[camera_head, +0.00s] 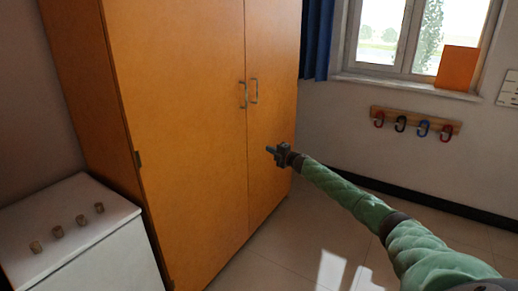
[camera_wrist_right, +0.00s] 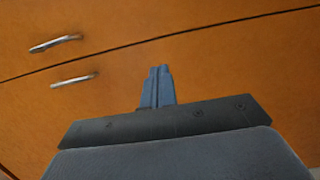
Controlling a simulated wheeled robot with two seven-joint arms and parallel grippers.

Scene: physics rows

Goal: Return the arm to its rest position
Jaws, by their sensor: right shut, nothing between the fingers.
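My right gripper (camera_head: 271,150) is at the end of my green-sleeved right arm, which reaches in from the lower right in the head view. It is held in front of the orange cabinet (camera_head: 190,120), below the two door handles. In the right wrist view the gripper's blue fingers (camera_wrist_right: 157,72) are together with nothing between them. The cabinet's doors fill that view behind the fingers, and its two metal handles (camera_wrist_right: 55,44) are to the left, apart from the fingers. The cabinet doors look shut. My left gripper is not in view.
A white cabinet (camera_head: 95,262) with several small brownish cylinders (camera_head: 57,232) on top stands at the lower left. A hook rack (camera_head: 415,121) hangs on the right wall under the window. An orange panel (camera_head: 457,67) stands on the sill. The tiled floor (camera_head: 300,235) is clear.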

